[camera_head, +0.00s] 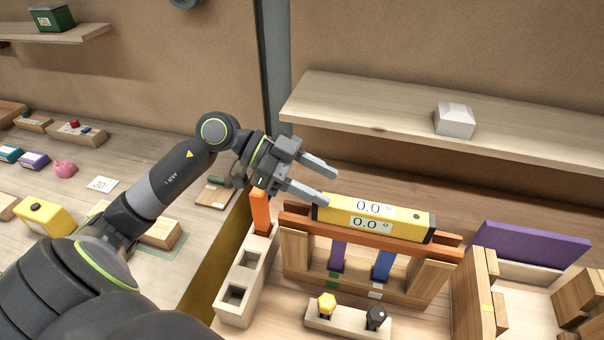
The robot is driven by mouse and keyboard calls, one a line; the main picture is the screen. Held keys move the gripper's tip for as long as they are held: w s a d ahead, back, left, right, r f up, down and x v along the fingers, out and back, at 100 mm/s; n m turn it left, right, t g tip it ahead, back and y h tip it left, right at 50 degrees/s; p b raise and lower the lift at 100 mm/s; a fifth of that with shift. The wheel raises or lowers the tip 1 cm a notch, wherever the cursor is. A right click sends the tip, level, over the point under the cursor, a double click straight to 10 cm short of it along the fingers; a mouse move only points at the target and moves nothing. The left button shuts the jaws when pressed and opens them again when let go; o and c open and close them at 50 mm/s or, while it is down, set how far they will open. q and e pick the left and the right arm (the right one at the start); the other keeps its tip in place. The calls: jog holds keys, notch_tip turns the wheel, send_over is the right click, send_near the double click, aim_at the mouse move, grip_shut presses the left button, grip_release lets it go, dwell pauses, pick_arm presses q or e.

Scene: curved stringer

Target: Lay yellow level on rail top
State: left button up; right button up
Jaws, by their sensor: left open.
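The yellow level (389,221) lies lengthwise on the top of the orange-brown rail (297,220) in the head view. Its two displays read 0.0. My left gripper (332,187) is open and empty, just above and beside the level's left end. The lower fingertip is close to that end, and I cannot tell whether they touch. The rail sits on a wooden frame (296,254), with a purple upright (338,256) and a blue upright (383,264) below it. My right gripper does not show.
A wooden block with square holes (234,294) holds an orange piece at the left. A small rack (326,320) with yellow and black knobs stands in front. A purple panel (533,244) is at the right. A shelf (350,108) with a white box (454,119) runs behind.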

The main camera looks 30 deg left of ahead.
pick_arm(q)
jog(key=shift+v, duration=1.6)
